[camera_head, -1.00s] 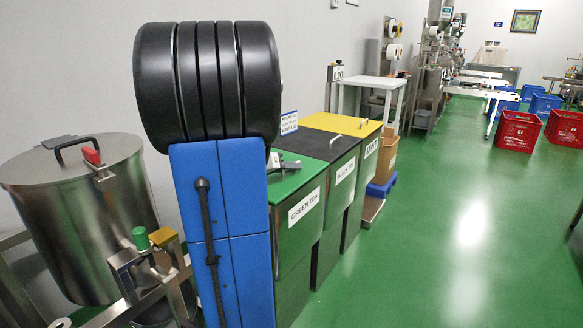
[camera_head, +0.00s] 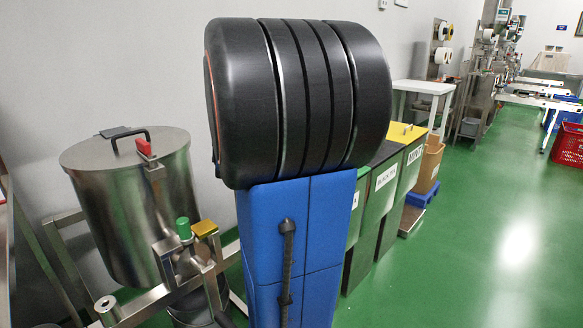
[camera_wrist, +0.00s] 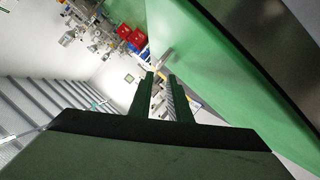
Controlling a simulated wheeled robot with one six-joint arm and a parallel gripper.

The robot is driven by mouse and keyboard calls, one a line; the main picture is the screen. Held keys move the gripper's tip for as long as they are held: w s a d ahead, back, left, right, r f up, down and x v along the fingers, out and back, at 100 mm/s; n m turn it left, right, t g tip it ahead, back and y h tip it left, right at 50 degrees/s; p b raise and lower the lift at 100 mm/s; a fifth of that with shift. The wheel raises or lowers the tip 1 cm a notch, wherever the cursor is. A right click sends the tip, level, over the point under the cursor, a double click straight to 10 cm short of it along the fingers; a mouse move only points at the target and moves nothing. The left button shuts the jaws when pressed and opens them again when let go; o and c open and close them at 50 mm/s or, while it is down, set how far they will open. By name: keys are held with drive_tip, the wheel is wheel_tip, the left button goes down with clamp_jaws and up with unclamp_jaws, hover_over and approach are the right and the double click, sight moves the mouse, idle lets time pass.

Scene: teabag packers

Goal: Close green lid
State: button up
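In the head view, my own blue and black arm blocks most of the green tea bin; only a green strip of its front (camera_head: 355,215) and the edge of a white label show. My gripper is hidden in the head view. In the wrist view, my gripper (camera_wrist: 161,75) has its two dark fingers apart, with a narrow gap and nothing held between them. No green lid can be made out for sure there.
Beside it stand a bin with a black lid (camera_head: 387,153) and one with a yellow lid (camera_head: 406,133). A steel drum (camera_head: 130,210) and metal frame stand at the left. A white table (camera_head: 425,87) is behind. Green floor (camera_head: 470,230) is clear at right.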

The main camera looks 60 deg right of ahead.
drive_tip(key=shift+v, duration=3.05)
